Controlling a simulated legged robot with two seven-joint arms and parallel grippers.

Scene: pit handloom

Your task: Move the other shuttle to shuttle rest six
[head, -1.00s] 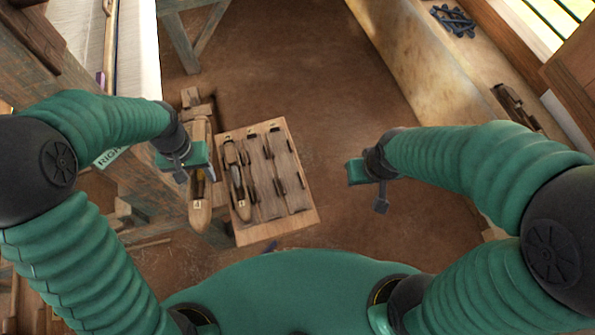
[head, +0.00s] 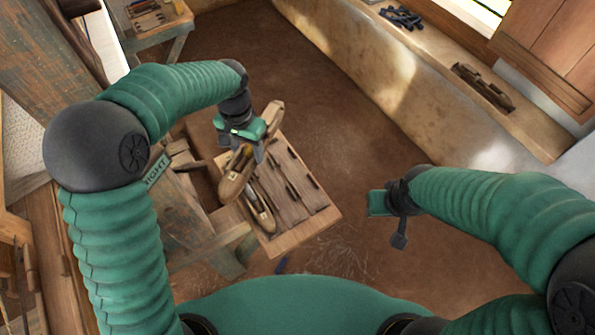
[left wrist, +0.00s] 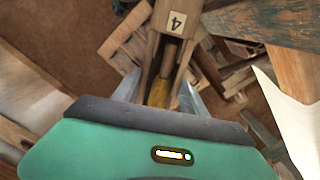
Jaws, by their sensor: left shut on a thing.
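My left gripper (head: 247,152) is shut on a wooden shuttle (head: 232,188) and holds it slanted over the left side of the rest board (head: 312,222). In the left wrist view this shuttle (left wrist: 160,55) lies between the fingers, with a yellow core in its slot and a tag marked 4 on the wood. Another shuttle (head: 262,214) lies on the board's left part, partly hidden by the held one. The board's right-hand slots (head: 302,168) look empty. Its number labels cannot be read now. My right gripper (head: 380,203) hangs right of the board, apart from it; its fingers are unclear.
A wooden loom frame with a RIGHT sign (head: 157,170) stands left of the board. A small table (head: 178,22) is at the back left. A wall ledge (head: 445,50) at right carries dark pieces (head: 402,17) and a wooden item (head: 483,86). The floor behind the board is clear.

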